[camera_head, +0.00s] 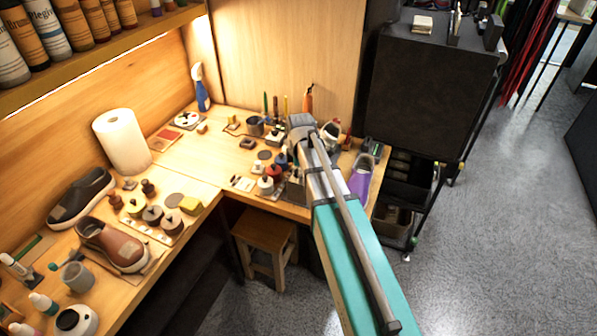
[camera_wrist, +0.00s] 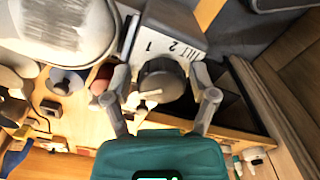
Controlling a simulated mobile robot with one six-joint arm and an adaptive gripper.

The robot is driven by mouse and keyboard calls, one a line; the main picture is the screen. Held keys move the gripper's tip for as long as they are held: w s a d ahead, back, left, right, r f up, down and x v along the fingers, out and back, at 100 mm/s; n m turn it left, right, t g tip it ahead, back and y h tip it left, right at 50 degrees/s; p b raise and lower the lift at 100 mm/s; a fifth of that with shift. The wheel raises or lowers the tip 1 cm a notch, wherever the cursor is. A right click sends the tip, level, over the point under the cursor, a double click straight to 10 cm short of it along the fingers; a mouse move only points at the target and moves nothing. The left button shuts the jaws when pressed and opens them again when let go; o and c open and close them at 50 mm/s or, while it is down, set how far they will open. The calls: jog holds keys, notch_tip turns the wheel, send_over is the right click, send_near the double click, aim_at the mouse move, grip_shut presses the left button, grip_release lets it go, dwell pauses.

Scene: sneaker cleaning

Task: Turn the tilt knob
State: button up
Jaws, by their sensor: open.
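The dark round tilt knob (camera_wrist: 163,80) shows in the wrist view, beside a white label plate (camera_wrist: 188,42) with the digits 1 and 2 and partly hidden lettering. My gripper (camera_wrist: 160,74) is open, with one finger on either side of the knob. I cannot tell whether the fingers touch it. In the head view my arm reaches over the far right part of the bench and hides the knob and the fingertips.
A large pale rounded object (camera_wrist: 65,28) is close on the left in the wrist view. In the head view, several small jars and tools crowd the bench around my arm. A purple shoe (camera_head: 361,177) stands just right of it, and a dark cart (camera_head: 425,95) is beyond.

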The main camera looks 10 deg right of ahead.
jog(key=shift+m, duration=0.6)
jog(key=shift+m, duration=2.3)
jog(key=shift+m, duration=2.3)
